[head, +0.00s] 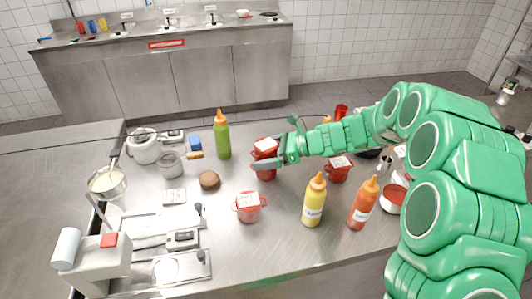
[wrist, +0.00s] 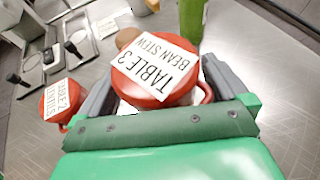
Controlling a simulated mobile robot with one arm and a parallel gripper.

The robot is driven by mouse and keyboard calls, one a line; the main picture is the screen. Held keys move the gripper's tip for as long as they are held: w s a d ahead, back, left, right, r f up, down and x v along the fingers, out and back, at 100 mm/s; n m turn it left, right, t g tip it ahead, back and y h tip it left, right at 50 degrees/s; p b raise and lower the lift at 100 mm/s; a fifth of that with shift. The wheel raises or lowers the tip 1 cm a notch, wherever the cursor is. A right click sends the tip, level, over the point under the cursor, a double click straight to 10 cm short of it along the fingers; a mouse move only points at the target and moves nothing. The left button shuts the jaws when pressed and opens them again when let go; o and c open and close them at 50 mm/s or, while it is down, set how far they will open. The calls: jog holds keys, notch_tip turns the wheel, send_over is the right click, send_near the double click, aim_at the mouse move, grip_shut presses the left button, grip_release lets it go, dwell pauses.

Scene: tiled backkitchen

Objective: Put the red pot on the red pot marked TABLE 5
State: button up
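A red pot (wrist: 130,75) with a white lid label reading TABLE 3 BEAN STEW sits between the fingers of my gripper (wrist: 160,82). In the head view, my gripper (head: 268,162) is around this pot (head: 266,144). More red shows below the finger, possibly another pot underneath. I cannot tell whether the fingers press on the pot. A pot labelled TABLE 2 LENTILS (wrist: 62,100) stands to the left in the wrist view, probably the front red pot (head: 249,208) in the head view. Another labelled red pot (head: 338,170) stands right; its label is unreadable. No TABLE 5 label is legible.
A green bottle (head: 222,138) stands behind left of the gripper. A yellow bottle (head: 313,203) and a red-orange bottle (head: 362,205) stand in front right. A brown round item (head: 209,181), jars and scales fill the left. The front middle of the steel table (head: 268,255) is clear.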

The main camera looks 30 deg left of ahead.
jog(key=shift+r, duration=0.1)
jog(key=shift+w+d+r, duration=0.15)
jog(key=shift+d, duration=0.05)
jog(key=v, duration=1.1)
jog(key=shift+d+r, duration=0.2)
jog(key=shift+d, duration=0.05)
jog(key=shift+r, duration=0.1)
